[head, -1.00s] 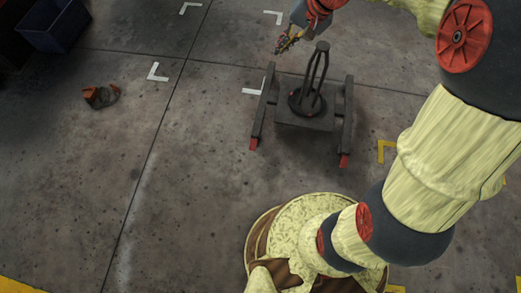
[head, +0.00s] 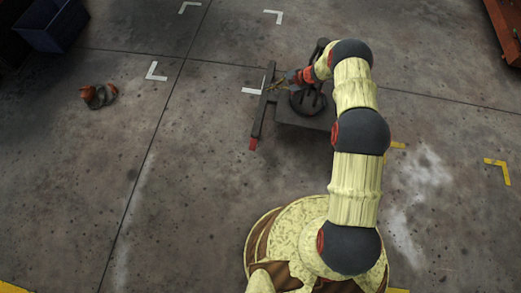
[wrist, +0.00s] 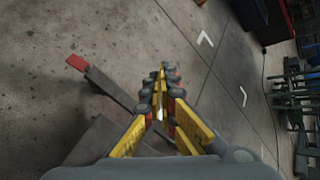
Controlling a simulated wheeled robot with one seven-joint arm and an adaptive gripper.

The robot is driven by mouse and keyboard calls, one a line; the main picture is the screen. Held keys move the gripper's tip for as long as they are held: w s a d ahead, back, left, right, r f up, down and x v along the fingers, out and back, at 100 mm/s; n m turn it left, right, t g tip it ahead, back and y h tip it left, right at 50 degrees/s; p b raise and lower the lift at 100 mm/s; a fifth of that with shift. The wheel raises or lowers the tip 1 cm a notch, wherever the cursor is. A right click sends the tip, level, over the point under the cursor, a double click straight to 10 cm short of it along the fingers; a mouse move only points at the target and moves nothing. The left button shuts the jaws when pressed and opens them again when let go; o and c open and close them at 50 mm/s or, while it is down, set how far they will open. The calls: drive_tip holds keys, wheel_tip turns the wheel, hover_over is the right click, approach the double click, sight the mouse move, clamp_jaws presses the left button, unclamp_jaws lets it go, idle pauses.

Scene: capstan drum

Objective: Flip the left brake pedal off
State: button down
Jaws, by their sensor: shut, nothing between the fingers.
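The capstan drum (head: 306,101) stands on a dark base, partly covered by my arm. Its left brake pedal (head: 258,122) is a long dark bar with a red near end (head: 253,144). In the wrist view the bar (wrist: 112,88) and its red end (wrist: 76,62) lie left of my fingers. My gripper (head: 272,86) is shut and empty, over or beside the far part of the left bar; contact cannot be told. In the wrist view my gripper (wrist: 162,74) crosses in front of the bar. The right pedal is hidden behind my arm.
An orange and dark object (head: 98,95) lies on the floor at left. A blue bin (head: 52,25) stands at the far left and a reddish structure (head: 506,30) at the far right.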

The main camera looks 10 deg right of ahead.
drive_tip(key=s+f+m+t, duration=0.1)
drive_tip(key=s+f, duration=0.4)
drive_tip(key=f, duration=0.8)
drive_tip(key=s+f+m+t+b, duration=0.1)
drive_tip(key=s+f+m, duration=0.3)
drive_tip(key=f, duration=0.9)
drive_tip(key=s+f+m+t+b, duration=0.1)
drive_tip(key=s+f, duration=0.6)
drive_tip(key=f, duration=0.7)
drive_tip(key=shift+s+d+m, duration=0.15)
drive_tip(key=shift+d+m, duration=0.1)
drive_tip(key=shift+m, duration=0.45)
drive_tip(key=shift+a+f+h, duration=0.1)
drive_tip(key=shift+h, duration=0.2)
